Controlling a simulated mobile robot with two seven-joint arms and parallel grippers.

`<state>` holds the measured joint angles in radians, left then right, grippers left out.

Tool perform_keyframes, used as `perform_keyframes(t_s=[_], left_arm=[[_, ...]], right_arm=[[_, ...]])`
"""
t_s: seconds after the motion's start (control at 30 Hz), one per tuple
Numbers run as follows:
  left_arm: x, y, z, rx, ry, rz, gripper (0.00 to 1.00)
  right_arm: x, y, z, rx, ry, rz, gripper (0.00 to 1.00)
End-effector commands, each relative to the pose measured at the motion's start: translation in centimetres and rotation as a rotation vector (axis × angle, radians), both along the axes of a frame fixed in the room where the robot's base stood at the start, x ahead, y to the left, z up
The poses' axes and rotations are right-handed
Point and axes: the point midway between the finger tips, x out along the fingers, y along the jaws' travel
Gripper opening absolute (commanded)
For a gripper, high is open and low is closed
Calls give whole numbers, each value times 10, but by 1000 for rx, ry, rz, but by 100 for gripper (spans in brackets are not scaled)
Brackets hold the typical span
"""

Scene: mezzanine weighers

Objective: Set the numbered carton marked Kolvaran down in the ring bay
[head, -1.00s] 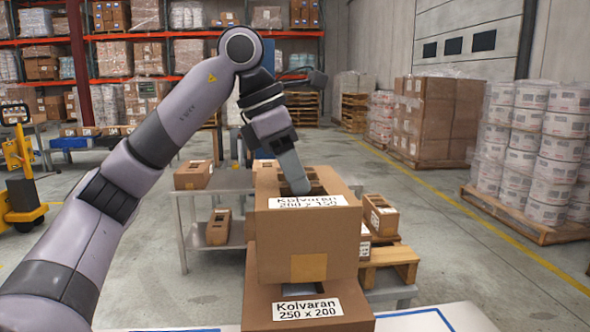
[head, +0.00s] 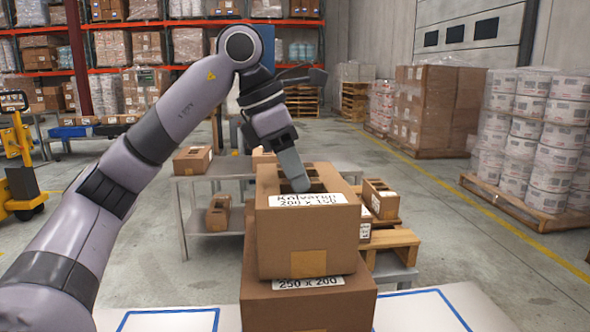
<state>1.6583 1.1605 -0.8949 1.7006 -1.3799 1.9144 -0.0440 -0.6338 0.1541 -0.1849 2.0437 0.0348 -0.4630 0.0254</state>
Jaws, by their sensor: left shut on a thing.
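The brown carton marked Kolvaran 200 x 150 (head: 306,240) is upright near the middle of the head view, with slots in its top. My left gripper (head: 298,186) reaches down into the top and is shut on this carton; its fingertips are partly hidden. Just below and behind its lower edge is a larger carton marked 250 x 200 (head: 310,306), whose name line is now covered. I cannot tell whether the two cartons touch. A white table (head: 470,302) carries blue outlines on both sides; no ring mark is clear. My right gripper is out of view.
A grey metal table (head: 225,170) with cartons stands behind, and a small wooden pallet (head: 393,245) with cartons stands at its right. A yellow pallet truck (head: 20,175) is at the left. Wrapped drums (head: 535,140) stand at the right. White table surface shows either side of the large carton.

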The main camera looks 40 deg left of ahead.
Motion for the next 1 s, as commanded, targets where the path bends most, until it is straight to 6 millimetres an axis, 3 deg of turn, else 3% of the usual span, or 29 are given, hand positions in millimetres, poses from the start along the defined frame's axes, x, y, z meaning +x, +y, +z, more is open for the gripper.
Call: perform_keyframes(t_s=[0.57,0.6,0.67,0.7,1.0], left_arm=[[0,0,-5,-1,-2,0,0],[0,0,-4,-1,-2,0,31],[0,0,-4,-1,-2,0,51],[0,0,-4,-1,-2,0,55],[-1,0,-2,0,0,0,55]], right_arm=[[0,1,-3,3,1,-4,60],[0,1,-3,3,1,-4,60],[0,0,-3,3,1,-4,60],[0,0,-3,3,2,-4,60],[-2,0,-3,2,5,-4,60]])
